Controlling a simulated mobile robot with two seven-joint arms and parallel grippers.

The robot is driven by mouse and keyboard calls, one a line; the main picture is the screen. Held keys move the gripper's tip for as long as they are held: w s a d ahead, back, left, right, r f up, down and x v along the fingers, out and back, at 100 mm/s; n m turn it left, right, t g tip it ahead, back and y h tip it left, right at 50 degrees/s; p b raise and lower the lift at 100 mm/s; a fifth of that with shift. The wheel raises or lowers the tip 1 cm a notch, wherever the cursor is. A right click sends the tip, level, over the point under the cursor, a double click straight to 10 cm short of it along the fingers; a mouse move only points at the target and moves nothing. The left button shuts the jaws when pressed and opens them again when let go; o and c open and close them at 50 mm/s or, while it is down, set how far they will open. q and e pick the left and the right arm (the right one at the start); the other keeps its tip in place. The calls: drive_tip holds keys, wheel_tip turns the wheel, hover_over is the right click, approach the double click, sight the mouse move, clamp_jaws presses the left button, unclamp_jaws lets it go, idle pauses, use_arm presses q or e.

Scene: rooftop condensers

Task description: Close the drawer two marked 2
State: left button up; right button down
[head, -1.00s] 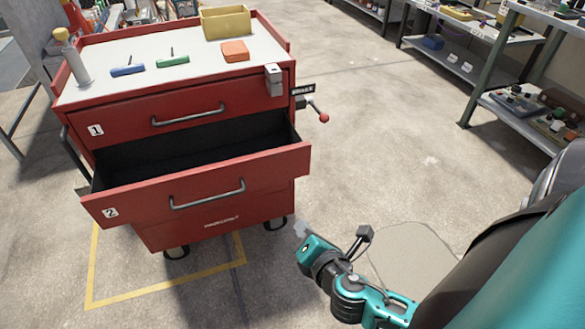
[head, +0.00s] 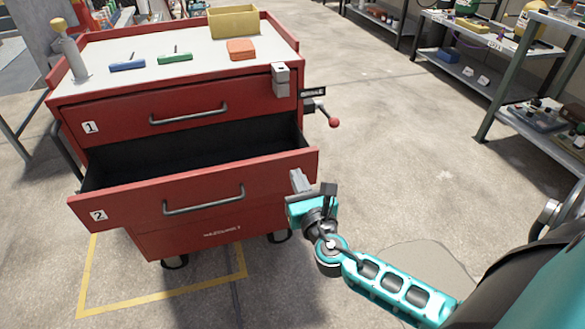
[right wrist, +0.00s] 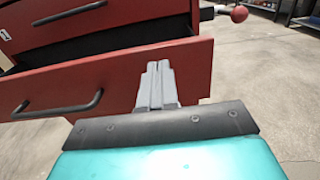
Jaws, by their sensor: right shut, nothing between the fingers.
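Drawer two (head: 140,200), red with a white label 2 and a grey bar handle (head: 204,200), stands open from the red cart and its inside looks empty. Drawer one (head: 145,115), marked 1, is shut above it. My right gripper (head: 299,179) is shut and empty, at the right end of drawer two's front. In the right wrist view its closed fingers (right wrist: 157,84) point at the drawer front (right wrist: 120,82), right of the handle (right wrist: 58,105). I cannot tell whether they touch it. My left gripper is not in view.
The cart top holds a yellow bin (head: 234,22), an orange box (head: 241,49), and blue (head: 127,65) and green (head: 175,58) tools. A brake lever with a red knob (head: 334,122) juts from the cart's right side. Shelves (head: 510,75) stand at the right; floor between is clear.

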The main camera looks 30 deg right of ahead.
sight(288, 159)
drive_tip(key=x, duration=0.4)
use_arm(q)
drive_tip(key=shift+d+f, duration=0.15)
use_arm(e)
drive_tip(key=shift+w, duration=0.2)
